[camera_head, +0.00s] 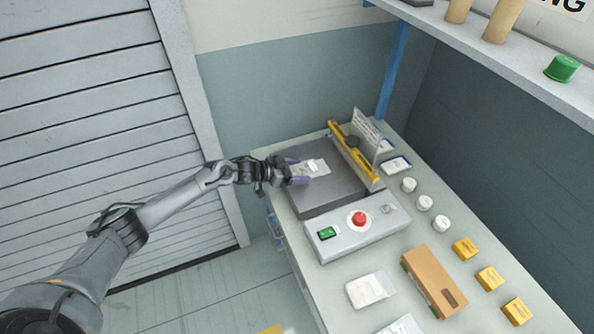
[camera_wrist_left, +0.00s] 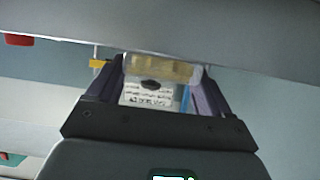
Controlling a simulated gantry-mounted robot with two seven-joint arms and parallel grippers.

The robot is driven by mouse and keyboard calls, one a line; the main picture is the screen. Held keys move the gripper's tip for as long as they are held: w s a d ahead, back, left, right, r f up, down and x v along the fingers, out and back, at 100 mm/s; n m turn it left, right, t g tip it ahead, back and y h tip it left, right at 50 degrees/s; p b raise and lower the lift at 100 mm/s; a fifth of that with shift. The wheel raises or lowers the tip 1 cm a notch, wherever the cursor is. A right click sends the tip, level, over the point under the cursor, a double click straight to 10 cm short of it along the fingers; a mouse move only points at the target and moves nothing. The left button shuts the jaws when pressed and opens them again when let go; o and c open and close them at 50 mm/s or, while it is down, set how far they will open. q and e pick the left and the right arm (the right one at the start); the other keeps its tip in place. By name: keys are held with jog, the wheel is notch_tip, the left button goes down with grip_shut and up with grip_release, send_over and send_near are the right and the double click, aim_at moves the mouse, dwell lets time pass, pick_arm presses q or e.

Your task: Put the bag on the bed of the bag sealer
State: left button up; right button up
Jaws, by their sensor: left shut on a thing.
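The bag sealer stands on the bench, with a dark grey bed (camera_head: 336,190), a raised yellow bar (camera_head: 354,155) at the back right and a control box (camera_head: 358,228) with a red button in front. A small clear bag with a white label (camera_head: 316,167) is over the far left part of the bed. My left gripper (camera_head: 297,172) is shut on the bag at its left end. The bag also shows between the fingers in the left wrist view (camera_wrist_left: 150,94). I cannot tell whether the bag touches the bed. My right gripper is not in view.
Another bag (camera_head: 369,290) lies on the bench in front of the sealer. A cardboard box (camera_head: 434,281), white jars (camera_head: 425,202) and yellow boxes (camera_head: 488,279) stand to the right. A shelf (camera_head: 490,60) overhangs the back right.

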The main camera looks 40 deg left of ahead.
pick_arm(q)
jog(key=shift+f, duration=0.1)
jog(key=o, duration=1)
jog(key=shift+s+a+r, duration=0.25)
jog(key=shift+s+r, duration=0.1)
jog(key=shift+s, duration=0.15)
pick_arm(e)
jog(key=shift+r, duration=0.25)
pick_arm(q)
jog(key=p+v, duration=0.2)
jog(key=v, duration=0.8)
jog(key=shift+s+a+r, duration=0.15)
jog(key=shift+s+r, duration=0.05)
jog(key=shift+s, duration=0.1)
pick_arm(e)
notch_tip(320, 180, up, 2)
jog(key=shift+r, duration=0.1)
